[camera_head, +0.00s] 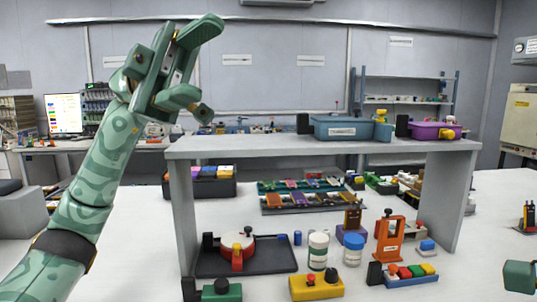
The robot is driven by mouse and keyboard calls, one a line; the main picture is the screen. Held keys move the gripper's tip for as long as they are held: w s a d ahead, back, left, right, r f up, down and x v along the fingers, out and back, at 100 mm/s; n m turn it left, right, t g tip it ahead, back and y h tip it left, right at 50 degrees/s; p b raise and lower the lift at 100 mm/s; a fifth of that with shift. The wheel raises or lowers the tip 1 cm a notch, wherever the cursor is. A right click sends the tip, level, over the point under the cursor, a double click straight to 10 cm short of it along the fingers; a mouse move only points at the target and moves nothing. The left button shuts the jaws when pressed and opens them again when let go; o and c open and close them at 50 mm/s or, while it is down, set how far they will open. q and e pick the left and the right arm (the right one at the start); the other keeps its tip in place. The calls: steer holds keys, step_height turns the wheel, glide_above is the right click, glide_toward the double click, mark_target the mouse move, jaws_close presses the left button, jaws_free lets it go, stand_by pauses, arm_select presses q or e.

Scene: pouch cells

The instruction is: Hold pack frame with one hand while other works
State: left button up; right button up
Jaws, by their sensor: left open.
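My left gripper (203,62) is raised at the upper left, in front of the back wall. Its jaws are apart with nothing between them, and it is well clear of the items on the table. A green piece at the lower right edge looks like part of my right gripper (520,277); its jaws do not show. I cannot tell for sure which item is the pack frame. An upright orange frame-like fixture (389,240) stands on the white table, right of centre, with no gripper touching it. Racks of coloured flat pieces (300,199) lie under the shelf.
A grey raised shelf (280,148) spans the white table (130,270), carrying a teal bin (343,134) and a purple bin (430,131). In front are a black-based round fixture (270,262), a white jar (318,252), a blue-lidded jar (352,254) and a yellow block (316,288).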

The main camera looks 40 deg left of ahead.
arm_select(q)
steer(key=w+d+f+n+t+y, duration=0.1)
steer(key=w+d+f+t+y, duration=0.2)
steer(key=w+d+f+y, duration=0.45)
steer(key=w+d+f+n+t+y, duration=0.25)
steer(key=d+f+y, duration=0.35)
steer(key=f, duration=0.5)
step_height(320, 180, down, 25)
steer(key=n+y, duration=0.1)
steer(key=y, duration=0.1)
steer(key=n+g+y, duration=0.1)
steer(key=y, duration=0.2)
steer(key=shift+a+f+n, duration=0.15)
steer(key=shift+n, duration=0.1)
jaws_close()
